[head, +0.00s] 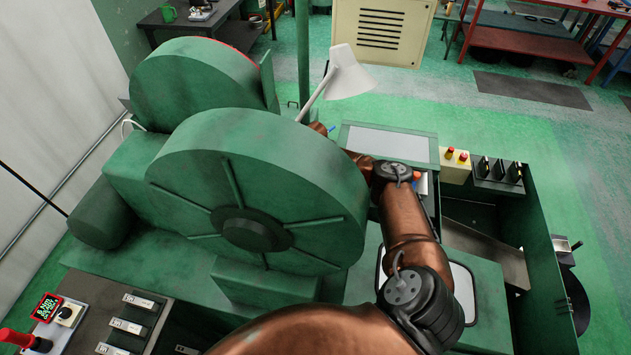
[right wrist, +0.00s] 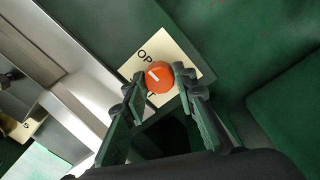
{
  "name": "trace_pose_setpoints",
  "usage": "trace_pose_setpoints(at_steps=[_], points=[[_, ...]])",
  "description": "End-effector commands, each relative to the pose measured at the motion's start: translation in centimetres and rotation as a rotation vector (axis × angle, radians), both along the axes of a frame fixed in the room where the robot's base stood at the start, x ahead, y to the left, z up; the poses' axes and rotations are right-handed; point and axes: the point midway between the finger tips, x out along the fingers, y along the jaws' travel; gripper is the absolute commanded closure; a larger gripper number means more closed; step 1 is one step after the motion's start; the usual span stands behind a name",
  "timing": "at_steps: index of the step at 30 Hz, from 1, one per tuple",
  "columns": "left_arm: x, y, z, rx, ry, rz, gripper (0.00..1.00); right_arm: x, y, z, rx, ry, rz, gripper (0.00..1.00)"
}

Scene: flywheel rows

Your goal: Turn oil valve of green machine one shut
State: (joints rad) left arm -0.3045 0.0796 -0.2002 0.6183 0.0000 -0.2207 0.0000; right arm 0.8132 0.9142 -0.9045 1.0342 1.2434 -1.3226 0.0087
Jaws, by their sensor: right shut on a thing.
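The green machine (head: 105,250) with its large flywheel (head: 300,190) fills the left and middle of the head view. In the right wrist view, the oil valve is a round orange knob (right wrist: 158,83) with a white pointer mark. It sits on a cream plate (right wrist: 186,57) whose lettering is partly covered; "OP" is readable. My right gripper (right wrist: 159,78) has a fingertip on either side of the knob and is shut on it. In the head view my right arm reaches behind the flywheel, which hides the gripper and the valve. My left gripper is not in view.
A white lamp (head: 345,75) stands behind the flywheel. A control desk (head: 130,320) is at lower left. Green floor (head: 590,190) is open at right.

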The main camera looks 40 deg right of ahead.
Motion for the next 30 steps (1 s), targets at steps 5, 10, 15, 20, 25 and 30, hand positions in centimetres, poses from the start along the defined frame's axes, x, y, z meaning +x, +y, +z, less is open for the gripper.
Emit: trace_pose_setpoints(at_steps=[5, 10, 15, 20, 25, 30], points=[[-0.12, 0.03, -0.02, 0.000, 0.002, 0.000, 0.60, 0.02, -0.01, -0.02, 0.000, -0.001, 0.000, 0.95], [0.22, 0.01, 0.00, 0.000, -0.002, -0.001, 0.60, 0.03, 0.01, -0.03, 0.000, -0.001, 0.003, 0.99], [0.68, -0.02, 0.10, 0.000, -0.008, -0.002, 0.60, 0.02, 0.01, -0.04, 0.000, -0.001, 0.035, 0.99], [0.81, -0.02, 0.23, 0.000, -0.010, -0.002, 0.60, 0.04, 0.08, -0.04, 0.000, -0.002, 0.113, 0.99], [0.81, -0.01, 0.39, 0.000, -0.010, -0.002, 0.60, 0.05, 0.14, -0.04, 0.001, -0.003, 0.244, 0.99], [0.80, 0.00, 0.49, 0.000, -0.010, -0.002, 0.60, 0.03, 0.13, -0.03, 0.001, -0.003, 0.403, 0.99]])
